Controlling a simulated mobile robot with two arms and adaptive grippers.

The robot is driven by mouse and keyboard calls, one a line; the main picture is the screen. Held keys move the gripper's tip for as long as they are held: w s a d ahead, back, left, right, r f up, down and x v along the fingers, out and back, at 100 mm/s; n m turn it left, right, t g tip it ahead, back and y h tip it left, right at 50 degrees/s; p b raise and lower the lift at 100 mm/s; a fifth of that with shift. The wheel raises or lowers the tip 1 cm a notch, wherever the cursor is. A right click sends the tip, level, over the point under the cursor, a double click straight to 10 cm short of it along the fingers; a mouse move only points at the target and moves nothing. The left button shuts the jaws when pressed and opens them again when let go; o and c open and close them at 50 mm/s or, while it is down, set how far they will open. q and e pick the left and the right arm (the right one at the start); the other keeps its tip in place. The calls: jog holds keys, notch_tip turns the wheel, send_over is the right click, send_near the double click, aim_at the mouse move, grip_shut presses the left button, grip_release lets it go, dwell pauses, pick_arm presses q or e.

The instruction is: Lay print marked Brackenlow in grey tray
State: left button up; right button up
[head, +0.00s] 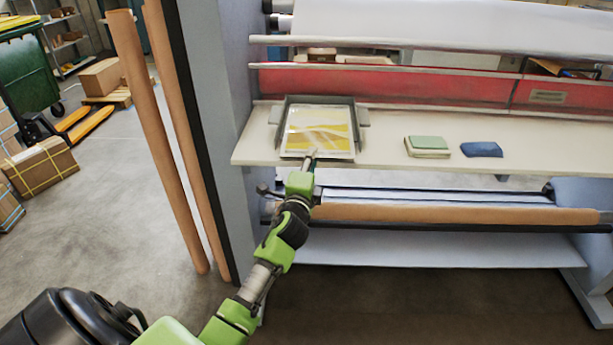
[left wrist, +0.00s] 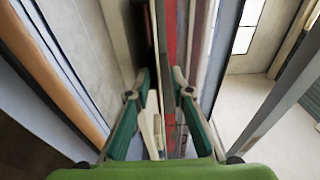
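The grey tray (head: 361,131) stands at the left part of the cream shelf of the laminator. A print (head: 320,122) with a pale border and yellow, white and grey bands lies in it, seemingly flat within the rim. No name can be read on it. My left gripper (head: 312,157) is at the tray's front edge, its tips over or just before the print's near edge. In the left wrist view its green fingers (left wrist: 159,72) stand apart with a gap between them. I cannot tell whether they touch the print. My right gripper is in no view.
On the cream shelf (head: 385,154), a green-topped pad (head: 427,145) and a dark blue folded item (head: 482,149) lie right of the tray. The red laminator front (head: 430,87) rises behind. A brown roll (head: 450,214) runs below. Tall tubes (head: 150,140) stand at left.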

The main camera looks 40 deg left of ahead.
pick_arm(q)
jog(key=b+v, duration=0.1)
jog(key=v, duration=0.9)
jog(key=s+d+f+n+g+h, duration=0.1)
jog(key=s+d+f+g+h, duration=0.15)
jog(key=f, duration=1.25)
jog(key=s+d+f+n+g+h, duration=0.2)
jog(key=d+f+g, duration=0.15)
jog(key=f, duration=1.15)
jog(key=s+d+f+n+g+h, duration=0.1)
jog(key=s+d+f, duration=0.1)
jog(key=s+f, duration=0.35)
jog(key=s+d+f+n+g, duration=0.1)
jog(key=s+d+f, duration=0.15)
jog(key=f, duration=0.55)
jog(key=s+d+f+n+g, duration=0.1)
jog(key=s+f, duration=0.5)
jog(key=s, duration=0.6)
jog(key=s+d+f+n+g+h, duration=0.1)
jog(key=s+f+n+g, duration=0.2)
jog(key=s+f, duration=0.4)
jog(key=s+d+f+n+g, duration=0.2)
jog(key=s+f, duration=0.5)
jog(key=s, duration=1.1)
jog(key=shift+s+g+h, duration=0.2)
jog(key=shift+g+h, duration=0.15)
jog(key=shift+g, duration=0.55)
